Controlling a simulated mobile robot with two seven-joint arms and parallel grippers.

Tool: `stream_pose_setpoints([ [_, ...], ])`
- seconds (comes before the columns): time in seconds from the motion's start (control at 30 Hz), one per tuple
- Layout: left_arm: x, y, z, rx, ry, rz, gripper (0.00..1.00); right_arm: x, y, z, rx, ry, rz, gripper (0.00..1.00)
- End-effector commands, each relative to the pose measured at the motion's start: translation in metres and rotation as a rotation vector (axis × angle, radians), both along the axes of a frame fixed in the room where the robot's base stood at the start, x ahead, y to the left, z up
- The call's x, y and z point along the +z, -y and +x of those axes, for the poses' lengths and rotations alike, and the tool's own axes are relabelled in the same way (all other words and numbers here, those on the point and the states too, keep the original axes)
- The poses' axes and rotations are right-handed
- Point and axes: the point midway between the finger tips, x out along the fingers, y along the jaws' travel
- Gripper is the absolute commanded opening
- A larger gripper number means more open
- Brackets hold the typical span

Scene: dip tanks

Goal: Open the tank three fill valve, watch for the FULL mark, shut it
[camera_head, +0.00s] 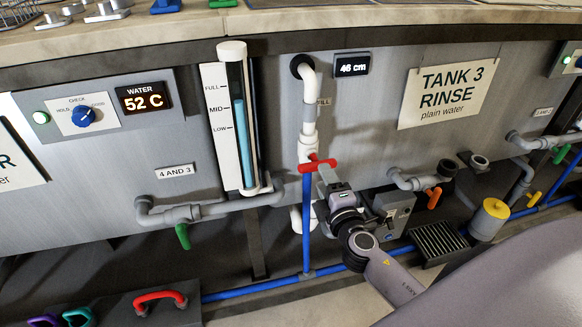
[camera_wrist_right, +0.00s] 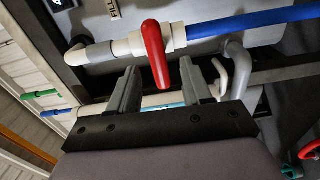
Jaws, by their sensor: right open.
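The fill valve's red lever handle (camera_head: 318,165) sits on the white and blue vertical pipe below the FILL label, turned crosswise to the pipe. It also shows in the right wrist view (camera_wrist_right: 155,55). My right gripper (camera_head: 326,176) is open just below and in front of the handle. In the wrist view its two fingers (camera_wrist_right: 160,85) stand either side of the handle's lower end; I cannot tell whether they touch it. The level gauge (camera_head: 236,120) shows blue liquid between MID and FULL. The TANK 3 RINSE sign (camera_head: 447,92) hangs to the right. My left gripper is not in view.
A display (camera_head: 351,65) reads 46 cm. A green drain handle (camera_head: 183,236) and an orange handle (camera_head: 433,197) flank the fill pipe. A control panel (camera_head: 98,110) is at left.

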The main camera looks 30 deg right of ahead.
Motion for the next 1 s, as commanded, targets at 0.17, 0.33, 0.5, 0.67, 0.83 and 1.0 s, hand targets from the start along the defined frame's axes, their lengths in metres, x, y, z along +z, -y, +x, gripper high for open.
stream_pose_setpoints([
  [0.17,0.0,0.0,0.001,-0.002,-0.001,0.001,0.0,0.003,0.004,0.011,-0.003,0.008,-0.027,0.49],
  [0.33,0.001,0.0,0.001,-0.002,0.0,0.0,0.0,0.003,0.009,0.032,-0.002,0.008,-0.023,0.49],
  [0.5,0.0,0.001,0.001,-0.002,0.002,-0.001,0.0,0.003,0.014,0.054,-0.003,0.008,-0.023,0.49],
  [0.67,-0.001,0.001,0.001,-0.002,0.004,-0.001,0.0,0.002,0.017,0.066,-0.002,0.006,-0.021,0.49],
  [0.83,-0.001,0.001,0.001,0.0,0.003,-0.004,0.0,0.002,0.018,0.071,-0.001,0.005,-0.021,0.49],
  [1.0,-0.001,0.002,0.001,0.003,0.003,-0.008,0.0,0.002,0.018,0.071,-0.001,0.005,-0.021,0.49],
])
